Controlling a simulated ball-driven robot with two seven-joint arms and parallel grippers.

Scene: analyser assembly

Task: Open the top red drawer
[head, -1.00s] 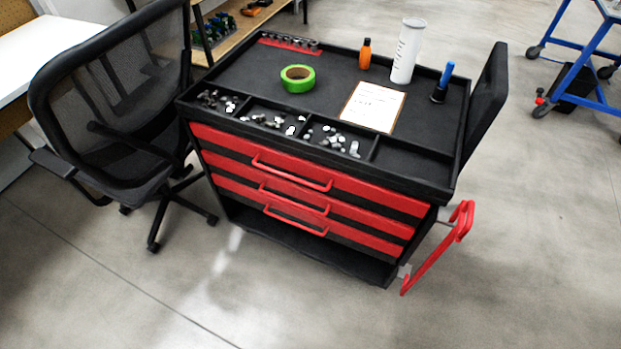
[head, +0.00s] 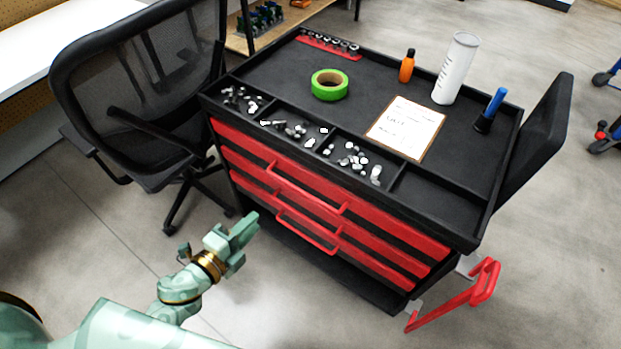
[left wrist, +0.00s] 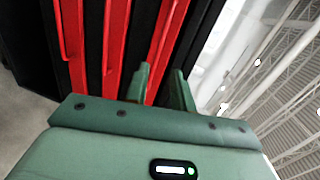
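The top red drawer (head: 235,143) is the uppermost red front of the black cart and is shut flush. Its red bar handle (head: 310,196) stands out from the middle of the front. My left gripper (head: 250,230) is in front of the cart, at the lower left of the drawer fronts, apart from the handles. In the left wrist view, the two fingers of my left gripper (left wrist: 160,82) are apart with nothing between them. Red drawer fronts run steeply across that view, which is turned on its side. My right gripper is not in view.
The cart top (head: 380,85) holds green tape (head: 329,92), a clipboard (head: 405,128), bottles and trays of small parts. A black office chair (head: 140,100) stands close at the cart's left. A red side handle (head: 455,297) juts out at the right. The floor in front is clear.

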